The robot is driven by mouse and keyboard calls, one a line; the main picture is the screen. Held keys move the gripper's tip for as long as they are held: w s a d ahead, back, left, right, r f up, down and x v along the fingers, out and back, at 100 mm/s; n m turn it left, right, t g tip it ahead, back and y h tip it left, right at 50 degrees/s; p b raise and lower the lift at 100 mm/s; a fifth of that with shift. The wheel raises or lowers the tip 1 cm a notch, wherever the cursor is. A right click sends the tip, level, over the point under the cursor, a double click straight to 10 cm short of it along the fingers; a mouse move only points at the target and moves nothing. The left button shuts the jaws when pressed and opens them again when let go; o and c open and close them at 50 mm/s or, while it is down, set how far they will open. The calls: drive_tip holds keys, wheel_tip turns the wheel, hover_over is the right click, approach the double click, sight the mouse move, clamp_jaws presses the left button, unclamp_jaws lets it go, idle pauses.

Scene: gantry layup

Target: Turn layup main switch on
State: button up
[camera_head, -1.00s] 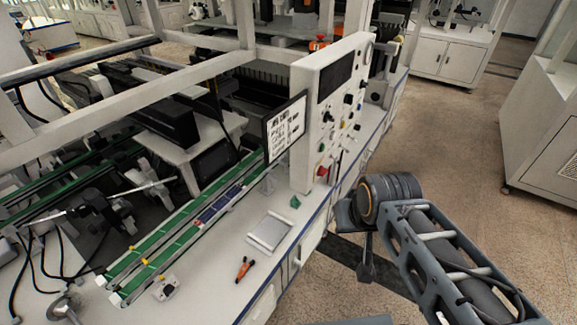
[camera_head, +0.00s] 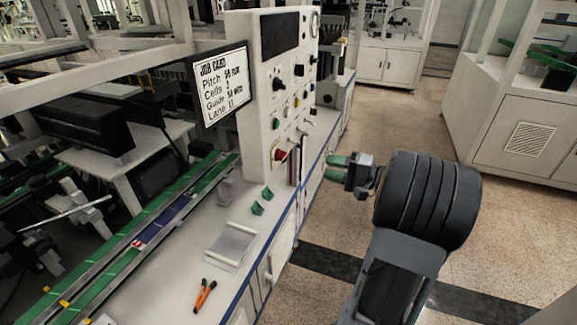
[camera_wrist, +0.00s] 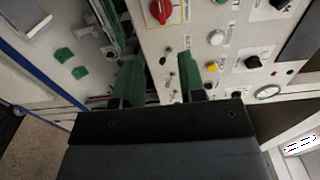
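The white control panel (camera_head: 265,110) stands upright on the bench with several knobs, buttons and lamps. A red rotary switch on a yellow plate (camera_head: 280,155) sits low on it; a red knob (camera_wrist: 160,10) shows at the top edge of the wrist view. I cannot read which control is labelled as the main switch. My gripper (camera_head: 337,166) has green fingers and is off to the right of the panel, apart from it. In the wrist view my gripper (camera_wrist: 158,78) has a clear gap between its fingers and holds nothing, with the panel beyond them.
A job card sign (camera_head: 222,87) stands left of the panel. Green pieces (camera_head: 260,203), a white tray (camera_head: 231,245) and orange-handled pliers (camera_head: 204,296) lie on the bench. The floor aisle (camera_head: 400,130) right of the bench is open. A white cabinet (camera_head: 520,110) stands beyond it.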

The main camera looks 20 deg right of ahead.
sight(285, 156)
drive_tip(key=p+x, duration=0.2)
drive_tip(key=x, duration=1.1)
drive_tip(key=shift+w+r, duration=0.1)
drive_tip(key=shift+w, duration=0.05)
clamp_jaws()
